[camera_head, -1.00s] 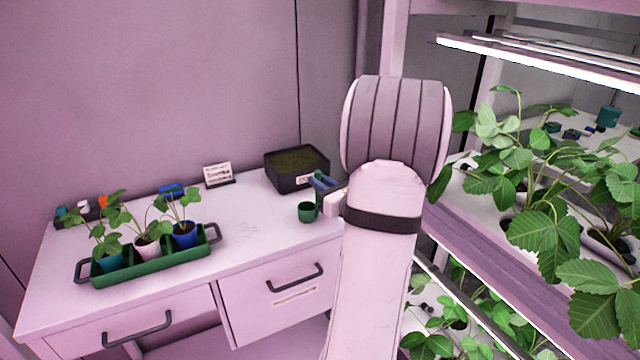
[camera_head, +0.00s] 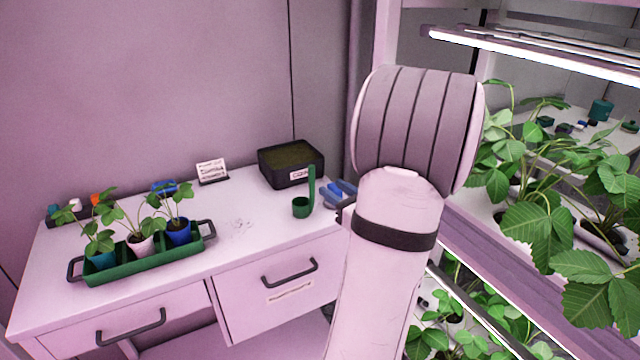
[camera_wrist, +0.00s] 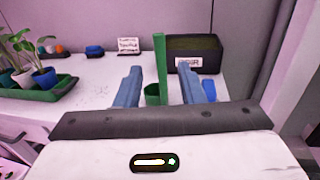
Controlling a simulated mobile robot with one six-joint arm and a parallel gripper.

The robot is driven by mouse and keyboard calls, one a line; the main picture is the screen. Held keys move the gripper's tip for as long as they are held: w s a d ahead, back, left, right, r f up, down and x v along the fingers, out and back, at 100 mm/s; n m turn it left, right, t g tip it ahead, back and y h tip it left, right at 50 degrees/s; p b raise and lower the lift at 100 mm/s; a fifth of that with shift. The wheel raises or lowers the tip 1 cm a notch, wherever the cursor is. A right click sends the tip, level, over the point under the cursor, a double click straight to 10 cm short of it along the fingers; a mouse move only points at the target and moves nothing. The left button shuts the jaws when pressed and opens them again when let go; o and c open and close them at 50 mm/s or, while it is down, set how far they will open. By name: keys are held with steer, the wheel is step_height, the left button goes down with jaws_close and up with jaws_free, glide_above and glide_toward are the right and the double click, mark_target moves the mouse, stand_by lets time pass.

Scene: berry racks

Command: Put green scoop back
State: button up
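The green scoop (camera_head: 302,208) stands upright on the white table, its cup down and its tall handle pointing up. It also shows in the wrist view (camera_wrist: 159,62), with its handle between the lines of my fingers. My gripper (camera_wrist: 160,72) has two blue fingers spread wide apart, with nothing gripped. In the head view my gripper (camera_head: 338,190) is just right of the scoop, apart from it, partly hidden by my arm. A dark box (camera_head: 291,167) with a greenish-brown fill and a white label stands behind the scoop.
A green tray (camera_head: 150,262) with potted seedlings is on the left of the table. A small sign (camera_head: 212,171) stands at the back. A blue object (camera_wrist: 208,90) lies right of my fingers. A plant rack (camera_head: 470,232) stands close on the right. Table between tray and scoop is mostly clear.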

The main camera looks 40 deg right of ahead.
steer(key=a+f+n+g+y, duration=0.2)
steer(key=a+n+g+y, duration=0.95)
steer(key=a, duration=1.25)
steer(key=s+a+f+n+g+h, duration=0.1)
steer(key=s+a+n+g+h, duration=0.3)
steer(key=n, duration=2.1)
steer(key=s+a+h, duration=0.5)
steer(key=h, duration=0.2)
steer(key=shift+s, duration=0.4)
